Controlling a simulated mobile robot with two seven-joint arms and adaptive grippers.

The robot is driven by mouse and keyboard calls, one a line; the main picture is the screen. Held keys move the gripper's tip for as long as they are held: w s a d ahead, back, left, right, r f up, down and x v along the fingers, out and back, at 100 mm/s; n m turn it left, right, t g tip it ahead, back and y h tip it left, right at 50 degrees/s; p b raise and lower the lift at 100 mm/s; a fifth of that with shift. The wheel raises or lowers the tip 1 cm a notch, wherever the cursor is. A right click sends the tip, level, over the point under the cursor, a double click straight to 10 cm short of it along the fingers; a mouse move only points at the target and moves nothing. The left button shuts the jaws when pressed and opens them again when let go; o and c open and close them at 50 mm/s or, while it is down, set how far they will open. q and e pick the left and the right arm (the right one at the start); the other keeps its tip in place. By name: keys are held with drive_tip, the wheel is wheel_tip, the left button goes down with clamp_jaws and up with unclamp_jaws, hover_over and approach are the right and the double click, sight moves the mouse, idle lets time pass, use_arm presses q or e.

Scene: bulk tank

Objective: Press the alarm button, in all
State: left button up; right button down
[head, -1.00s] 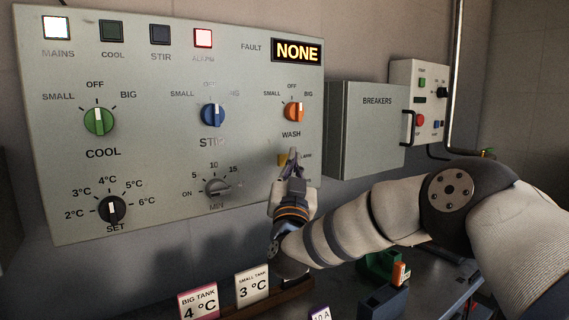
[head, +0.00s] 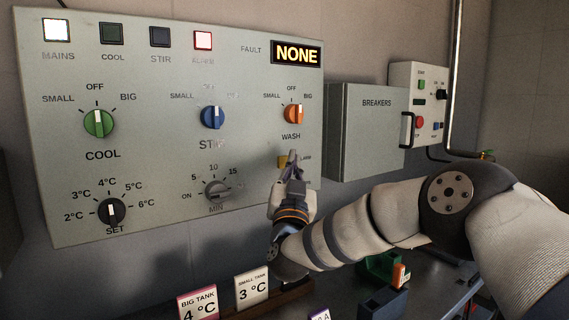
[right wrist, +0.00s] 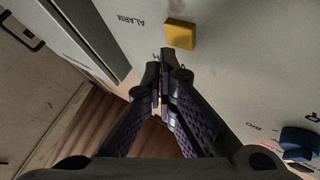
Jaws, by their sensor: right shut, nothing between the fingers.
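The alarm button is a yellow square button on the grey control panel (head: 250,130), under the WASH knob. In the head view the yellow button (head: 282,161) is partly hidden behind my right gripper (head: 294,160). In the right wrist view the button (right wrist: 180,34) shows whole, with the word ALARM beside it. My right gripper (right wrist: 160,85) is shut and empty, its fingertips close to the button; I cannot tell if they touch the panel. The alarm lamp (head: 203,40) glows pinkish white. My left gripper is not in view.
The fault display (head: 297,53) reads NONE. The orange WASH knob (head: 293,114) is just above my right gripper, and the grey MIN knob (head: 216,189) is to its left. The breakers box (head: 365,130) stands out to the right. Tank cards (head: 252,287) stand below.

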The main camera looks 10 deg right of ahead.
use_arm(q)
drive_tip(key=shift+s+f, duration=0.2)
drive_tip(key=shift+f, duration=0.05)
use_arm(e)
drive_tip(key=shift+w+a, duration=0.2)
drive_tip(key=shift+w, duration=0.2)
